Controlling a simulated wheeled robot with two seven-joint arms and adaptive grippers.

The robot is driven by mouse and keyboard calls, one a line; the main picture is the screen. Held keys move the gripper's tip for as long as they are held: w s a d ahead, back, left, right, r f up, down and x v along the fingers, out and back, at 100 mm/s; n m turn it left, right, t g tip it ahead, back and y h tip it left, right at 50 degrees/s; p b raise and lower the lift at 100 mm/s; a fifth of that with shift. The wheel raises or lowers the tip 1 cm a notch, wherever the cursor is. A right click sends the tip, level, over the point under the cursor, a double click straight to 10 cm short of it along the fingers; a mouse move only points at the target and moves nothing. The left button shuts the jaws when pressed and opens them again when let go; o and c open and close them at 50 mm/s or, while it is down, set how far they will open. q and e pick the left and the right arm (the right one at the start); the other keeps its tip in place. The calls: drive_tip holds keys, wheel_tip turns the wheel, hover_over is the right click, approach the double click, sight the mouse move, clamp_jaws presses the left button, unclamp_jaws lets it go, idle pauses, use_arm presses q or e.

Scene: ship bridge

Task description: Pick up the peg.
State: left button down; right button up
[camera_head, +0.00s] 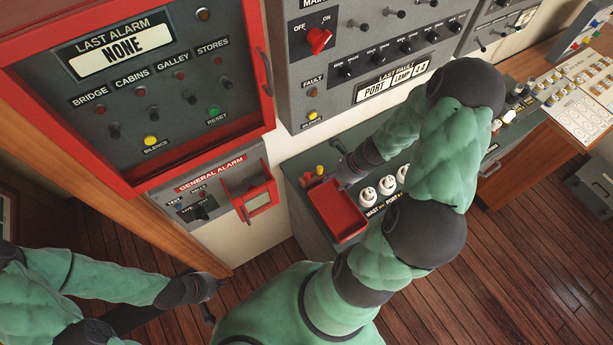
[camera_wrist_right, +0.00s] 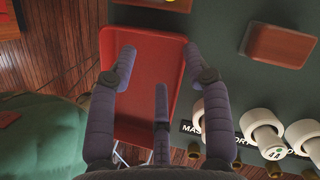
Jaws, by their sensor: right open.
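I cannot make out a piece that is clearly the peg in either view. My right gripper (camera_head: 343,176) is over the dark green console, at the far end of a red tray (camera_head: 346,228). In the right wrist view its fingers (camera_wrist_right: 160,52) are spread open and empty above the tray (camera_wrist_right: 150,72). One finger hides part of the tray floor; I see nothing lying on the rest. Small yellow (camera_head: 320,170) and red (camera_head: 305,178) pieces stand just beyond the tray. My left gripper (camera_head: 205,290) hangs low at the left, away from the console; its fingers are too small to read.
White round fittings (camera_head: 367,195) stand in a row beside the tray, above lettered labels. A flat reddish-brown block (camera_wrist_right: 280,45) lies on the console in the wrist view. Upright alarm panels (camera_head: 150,90) rise behind. The wooden floor (camera_head: 500,270) is open at the right.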

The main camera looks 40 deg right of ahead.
sight(308, 174)
drive_tip(key=w+a, duration=0.2)
drive_tip(key=w, duration=0.1)
drive_tip(key=w+a, duration=0.1)
drive_tip(key=shift+w+p, duration=0.2)
drive_tip(key=shift+p, duration=0.2)
drive_tip(key=shift+w+a+p, duration=0.15)
drive_tip(key=shift+w+a, duration=0.2)
drive_tip(key=shift+w, duration=0.2)
drive_tip(key=shift+w+a+p, duration=0.15)
drive_tip(key=shift+w+a, duration=0.15)
drive_tip(key=shift+w, duration=0.25)
drive_tip(key=shift+w+b+x, duration=0.2)
drive_tip(key=shift+b+x, duration=0.3)
drive_tip(key=shift+x, duration=0.75)
drive_tip(key=shift+w+a+f, duration=0.1)
drive_tip(key=shift+a+f, duration=0.05)
drive_tip(key=shift+f, duration=0.15)
drive_tip(key=c, duration=0.8)
